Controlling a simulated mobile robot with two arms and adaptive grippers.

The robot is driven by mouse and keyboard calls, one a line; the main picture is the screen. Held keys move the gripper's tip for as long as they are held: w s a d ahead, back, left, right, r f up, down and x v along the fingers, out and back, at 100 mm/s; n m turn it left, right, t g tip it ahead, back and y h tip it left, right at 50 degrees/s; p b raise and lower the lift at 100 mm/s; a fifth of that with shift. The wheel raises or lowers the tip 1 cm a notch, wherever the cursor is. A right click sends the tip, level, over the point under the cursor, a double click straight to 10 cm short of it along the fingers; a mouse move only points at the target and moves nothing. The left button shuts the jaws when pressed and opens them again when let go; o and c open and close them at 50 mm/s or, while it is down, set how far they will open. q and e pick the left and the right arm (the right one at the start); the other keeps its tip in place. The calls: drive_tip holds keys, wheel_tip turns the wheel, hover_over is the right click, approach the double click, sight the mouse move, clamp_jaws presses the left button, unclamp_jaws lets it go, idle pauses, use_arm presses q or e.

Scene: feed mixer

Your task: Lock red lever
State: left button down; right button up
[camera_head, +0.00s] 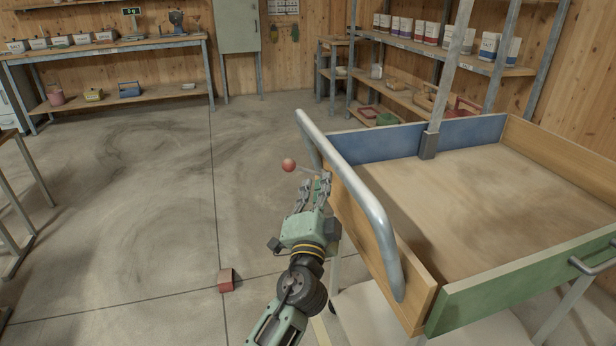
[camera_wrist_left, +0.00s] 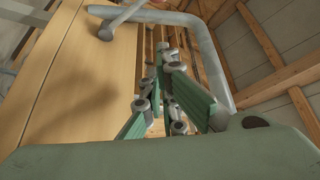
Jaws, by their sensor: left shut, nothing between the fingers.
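The red ball-shaped knob of the lever (camera_head: 288,165) shows in the head view beside the left side of the wooden cart. A short thin stem seems to run from it toward the cart, partly hidden by my gripper. My left gripper (camera_head: 313,184) is just right of and below the knob in the picture, beside the cart's side panel. It is shut and empty, apart from the knob as far as I can tell. In the left wrist view my green fingers (camera_wrist_left: 168,92) point toward a grey tube, and no red knob is seen. My right gripper is not in view.
A thick grey handle bar (camera_head: 362,195) runs along the cart's left wooden panel (camera_head: 407,285), close to my left gripper. A green front panel (camera_head: 530,285) closes the cart's near side. A small red block (camera_head: 226,280) is on the floor.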

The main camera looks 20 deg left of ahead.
use_arm(q)
drive_tip(key=shift+r, duration=0.3)
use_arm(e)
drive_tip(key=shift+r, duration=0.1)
use_arm(q)
wheel_tip(320, 180, up, 2)
hover_over(305, 169)
drive_tip(key=s+d, duration=0.3)
drive_tip(key=d, duration=0.2)
drive_tip(key=a+f, duration=0.1)
drive_tip(key=a, duration=0.2)
drive_tip(key=shift+f, duration=0.35)
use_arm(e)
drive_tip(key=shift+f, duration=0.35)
use_arm(q)
drive_tip(key=shift+s+a, duration=0.1)
drive_tip(key=shift+a, duration=0.05)
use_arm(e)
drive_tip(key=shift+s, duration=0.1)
